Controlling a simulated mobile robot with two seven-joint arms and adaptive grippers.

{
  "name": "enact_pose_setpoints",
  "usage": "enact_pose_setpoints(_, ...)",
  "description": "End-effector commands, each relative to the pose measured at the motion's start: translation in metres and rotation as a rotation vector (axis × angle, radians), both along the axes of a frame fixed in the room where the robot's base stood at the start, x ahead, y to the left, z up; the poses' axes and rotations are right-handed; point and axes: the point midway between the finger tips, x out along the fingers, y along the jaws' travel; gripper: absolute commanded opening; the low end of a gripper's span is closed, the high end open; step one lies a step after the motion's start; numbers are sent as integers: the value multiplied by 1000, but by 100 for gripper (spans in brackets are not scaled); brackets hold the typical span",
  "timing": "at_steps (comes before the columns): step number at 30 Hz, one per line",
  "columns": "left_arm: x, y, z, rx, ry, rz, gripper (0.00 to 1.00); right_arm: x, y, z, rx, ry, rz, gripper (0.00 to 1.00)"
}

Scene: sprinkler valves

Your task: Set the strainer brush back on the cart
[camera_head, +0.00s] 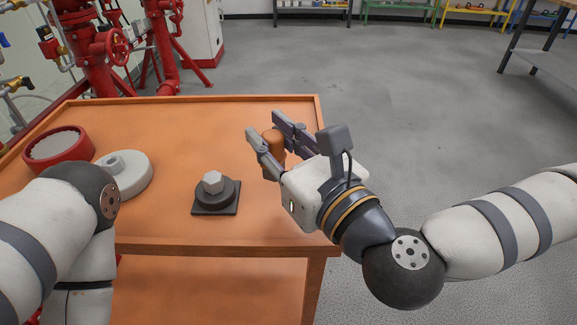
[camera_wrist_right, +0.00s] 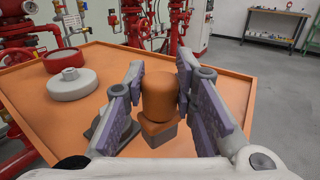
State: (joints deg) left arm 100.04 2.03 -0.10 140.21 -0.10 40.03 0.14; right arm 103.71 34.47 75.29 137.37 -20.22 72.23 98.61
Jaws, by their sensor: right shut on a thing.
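The strainer brush appears to be the orange-brown rounded piece (camera_head: 273,142) between my right gripper's fingers. In the right wrist view the brush (camera_wrist_right: 158,97) is upright, with a wider block and a grey part at its bottom. My right gripper (camera_head: 264,124) is shut on it from both sides; its fingers also show in the right wrist view (camera_wrist_right: 160,68). The brush is over the right part of the orange cart top (camera_head: 190,117). I cannot tell whether its bottom touches the cart. My left gripper is out of view; only my left arm shows.
A dark square-based fitting (camera_head: 214,196) stands left of my right gripper. A pale round disc (camera_head: 128,178) and a red ring (camera_head: 58,150) are farther left. Red valve piping (camera_head: 92,45) stands behind the cart. The cart's back middle is clear.

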Motion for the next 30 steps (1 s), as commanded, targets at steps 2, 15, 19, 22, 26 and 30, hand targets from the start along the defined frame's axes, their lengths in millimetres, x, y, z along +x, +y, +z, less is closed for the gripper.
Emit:
enact_pose_setpoints(2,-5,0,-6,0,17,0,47,10,-9,-19,-1,7,-5,0)
enact_pose_setpoints(15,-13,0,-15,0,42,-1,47,22,-20,-66,1,-2,0,0)
enact_pose_setpoints(19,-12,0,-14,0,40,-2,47,21,-20,-65,2,-3,0,0)
enact_pose_setpoints(22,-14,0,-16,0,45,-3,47,21,-20,-68,1,0,0,0)
enact_pose_setpoints(26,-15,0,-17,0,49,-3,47,21,-20,-70,1,0,-1,36)
enact_pose_setpoints(30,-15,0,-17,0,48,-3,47,21,-20,-69,2,-1,-1,45)
